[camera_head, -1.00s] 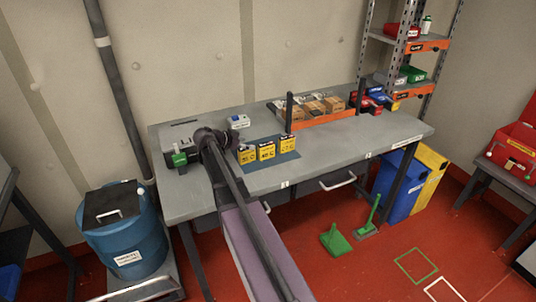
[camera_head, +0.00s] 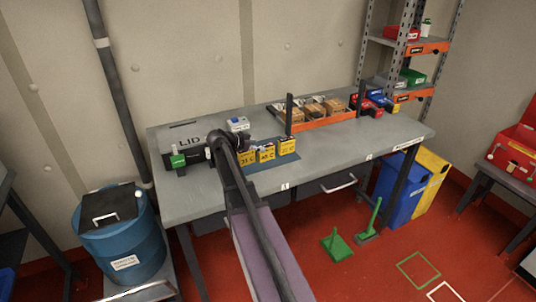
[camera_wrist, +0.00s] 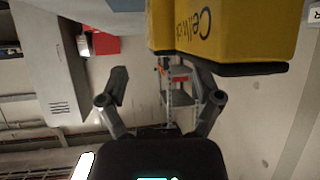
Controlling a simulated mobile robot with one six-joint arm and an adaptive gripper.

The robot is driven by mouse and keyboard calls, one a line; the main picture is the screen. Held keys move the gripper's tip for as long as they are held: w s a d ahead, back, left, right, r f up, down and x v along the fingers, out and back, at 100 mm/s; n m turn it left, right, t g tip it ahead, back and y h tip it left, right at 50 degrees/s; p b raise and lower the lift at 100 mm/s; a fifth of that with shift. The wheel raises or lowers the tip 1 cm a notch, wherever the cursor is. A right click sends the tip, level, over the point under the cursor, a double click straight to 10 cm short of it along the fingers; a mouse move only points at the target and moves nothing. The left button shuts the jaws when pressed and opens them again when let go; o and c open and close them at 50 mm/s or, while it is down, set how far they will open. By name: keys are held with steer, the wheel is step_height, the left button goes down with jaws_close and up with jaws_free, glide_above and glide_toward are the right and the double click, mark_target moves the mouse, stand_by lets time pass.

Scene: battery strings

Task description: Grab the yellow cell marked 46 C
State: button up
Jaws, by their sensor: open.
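Three yellow cells stand in a row on a blue mat (camera_head: 285,161) on the grey bench in the head view. The middle cell (camera_head: 267,154) has a small label that seems to read 46 C. The left cell (camera_head: 247,158) seems to read 31 C, and the right cell (camera_head: 287,147) is hard to read. My gripper (camera_wrist: 158,86) is open with nothing between its fingers. In the wrist view a yellow cell (camera_wrist: 225,30) is close, above the right finger; I cannot tell which cell it is. In the head view my arm hides most of the gripper, just left of the cells.
A dark box marked LID (camera_head: 184,143) stands left of my arm. A small white-and-blue device (camera_head: 237,124) sits behind the cells. An orange-fronted rack of brown packs (camera_head: 320,121) is at the back right. The bench's front right is clear.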

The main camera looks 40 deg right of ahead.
mark_target(265, 146)
steer(key=shift+b+x, duration=0.6)
steer(key=shift+x, duration=1.15)
jaws_close()
